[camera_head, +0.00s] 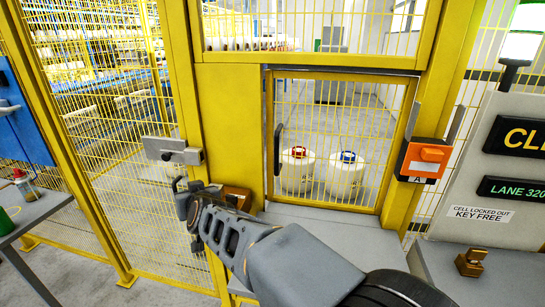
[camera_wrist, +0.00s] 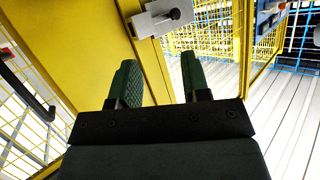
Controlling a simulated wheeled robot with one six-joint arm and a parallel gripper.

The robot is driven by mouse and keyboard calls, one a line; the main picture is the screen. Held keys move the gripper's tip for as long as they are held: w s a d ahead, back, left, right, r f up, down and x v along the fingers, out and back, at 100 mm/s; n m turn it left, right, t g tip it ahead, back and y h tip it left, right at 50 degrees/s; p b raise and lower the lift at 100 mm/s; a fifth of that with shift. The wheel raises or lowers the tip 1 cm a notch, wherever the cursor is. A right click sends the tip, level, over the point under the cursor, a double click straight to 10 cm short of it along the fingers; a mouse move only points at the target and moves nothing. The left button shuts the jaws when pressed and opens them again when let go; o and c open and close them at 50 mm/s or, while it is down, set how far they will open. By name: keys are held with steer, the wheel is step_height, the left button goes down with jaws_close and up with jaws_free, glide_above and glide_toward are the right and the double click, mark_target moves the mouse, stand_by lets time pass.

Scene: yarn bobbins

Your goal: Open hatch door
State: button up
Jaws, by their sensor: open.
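The hatch door (camera_head: 345,75) is a yellow-framed mesh panel in the yellow fence, and it looks shut. A dark upright handle (camera_head: 278,150) is on its left edge; it also shows at the left of the wrist view (camera_wrist: 38,102). A grey latch block with a dark knob (camera_head: 172,151) is on the fence post left of the door, and at the top of the wrist view (camera_wrist: 163,18). My gripper (camera_head: 180,190) is below this block, left of the door. Its green-padded fingers (camera_wrist: 159,78) are apart with nothing between them.
An orange box (camera_head: 426,158) is on the post right of the door. White drums with a red lid (camera_head: 297,172) and a blue lid (camera_head: 346,175) stand behind the mesh. A grey ledge (camera_head: 340,232) lies below the door. A brass padlock (camera_head: 470,262) sits at right.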

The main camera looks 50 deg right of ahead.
steer(key=d+r+m+h, duration=0.1)
steer(key=d+m+h, duration=0.4)
steer(key=d, duration=0.4)
steer(key=m+g+h+b, duration=0.1)
steer(key=m+g+h, duration=0.4)
steer(key=g+h, duration=0.25)
glide_toward(276, 153)
steer(key=shift+h, duration=0.65)
steer(key=x, duration=0.3)
steer(key=p+x, duration=0.1)
steer(key=x, duration=0.2)
steer(key=f+x, duration=0.1)
steer(key=x, duration=0.2)
steer(key=shift+w+d+f, duration=0.1)
steer(key=shift+w+d, duration=0.05)
steer(key=shift+w, duration=0.1)
steer(key=shift+w+d+p, duration=0.25)
steer(key=shift+d+p, duration=0.05)
steer(key=shift+d, duration=0.35)
steer(key=shift+c, duration=0.2)
jaws_close()
